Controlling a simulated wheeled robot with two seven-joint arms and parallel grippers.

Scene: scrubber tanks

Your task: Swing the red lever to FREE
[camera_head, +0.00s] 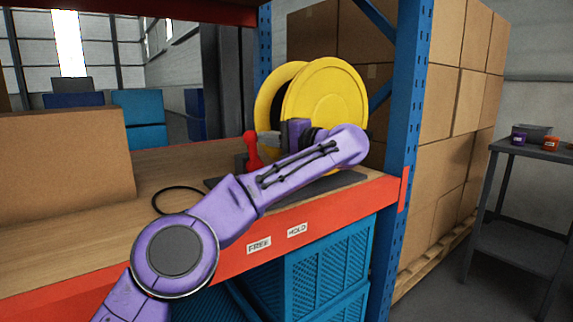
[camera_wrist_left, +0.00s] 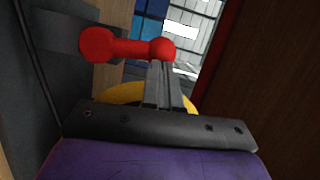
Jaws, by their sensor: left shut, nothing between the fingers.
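The red lever (camera_head: 251,152) stands roughly upright on a dark base plate on the shelf, in front of a yellow reel (camera_head: 330,95). Its rod and two rounded ends show in the left wrist view (camera_wrist_left: 130,47). White labels reading FREE (camera_head: 259,245) and HOLD (camera_head: 297,230) are on the orange shelf beam, FREE to the left. My left gripper (camera_head: 263,140) reaches in from the right of the lever, fingers pointing left. Its shut, empty fingers (camera_wrist_left: 160,72) end at the lever's right-hand ball in the wrist view. I cannot tell whether they touch. My right gripper is not in view.
A cardboard box (camera_head: 65,165) sits on the wooden shelf at left, with a black cable loop (camera_head: 178,190) near it. A blue upright (camera_head: 408,110) stands right of the reel. Blue crates (camera_head: 325,265) are below. The shelf between box and lever is mostly clear.

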